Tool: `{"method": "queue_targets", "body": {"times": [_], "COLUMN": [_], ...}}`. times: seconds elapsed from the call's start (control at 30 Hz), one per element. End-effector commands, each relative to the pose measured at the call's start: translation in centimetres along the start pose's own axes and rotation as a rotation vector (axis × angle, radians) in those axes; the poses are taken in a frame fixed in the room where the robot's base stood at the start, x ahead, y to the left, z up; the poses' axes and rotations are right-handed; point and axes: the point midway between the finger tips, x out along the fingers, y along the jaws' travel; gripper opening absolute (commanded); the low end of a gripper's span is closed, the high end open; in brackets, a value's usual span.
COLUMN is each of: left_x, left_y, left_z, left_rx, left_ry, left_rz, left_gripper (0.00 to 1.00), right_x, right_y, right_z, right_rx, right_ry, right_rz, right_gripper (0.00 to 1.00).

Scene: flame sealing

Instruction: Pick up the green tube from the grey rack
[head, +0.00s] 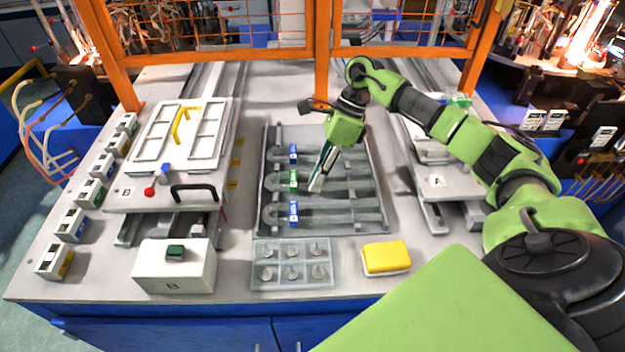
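The grey rack (384,229) lies in the middle of the table and holds grey tubes with bent left ends, one above the other in the picture. The green tube (293,180) is the middle one, marked by a green label near its left end; the tubes above and below have blue labels. My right gripper (317,184) reaches in from the right and points down at the rack, just right of the green label. Its fingertips look close together over the middle tube. Whether they touch it or are shut on it I cannot tell. My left gripper is not in view.
A clear tray with several small pegs (291,264) and a yellow sponge-like block (386,257) lie in front of the rack. Station B (168,150) with a black handle stands left, a station marked A (437,181) right. An orange frame (321,75) stands behind.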

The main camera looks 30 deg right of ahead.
Motion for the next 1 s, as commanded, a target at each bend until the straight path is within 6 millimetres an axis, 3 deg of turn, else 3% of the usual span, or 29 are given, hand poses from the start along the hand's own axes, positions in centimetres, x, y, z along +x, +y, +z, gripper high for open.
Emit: {"method": "queue_targets", "body": {"times": [0.17,0.27,0.8,1.0], "left_x": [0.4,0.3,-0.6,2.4], "left_y": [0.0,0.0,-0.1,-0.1], "left_z": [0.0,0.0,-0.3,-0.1], "left_rx": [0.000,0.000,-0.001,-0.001], "left_ry": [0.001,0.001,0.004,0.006], "left_rz": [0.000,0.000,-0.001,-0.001], "left_gripper": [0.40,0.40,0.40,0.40], "right_x": [0.2,0.1,-0.4,-2.5], "right_y": [-0.1,-0.1,0.2,0.7], "right_z": [-0.1,-0.1,0.2,1.1], "right_rx": [0.000,0.000,0.000,-0.006], "right_ry": [0.000,0.000,0.001,-0.003], "right_rz": [0.000,0.000,0.000,-0.006], "right_gripper": [0.16,0.00,0.00,0.00]}}
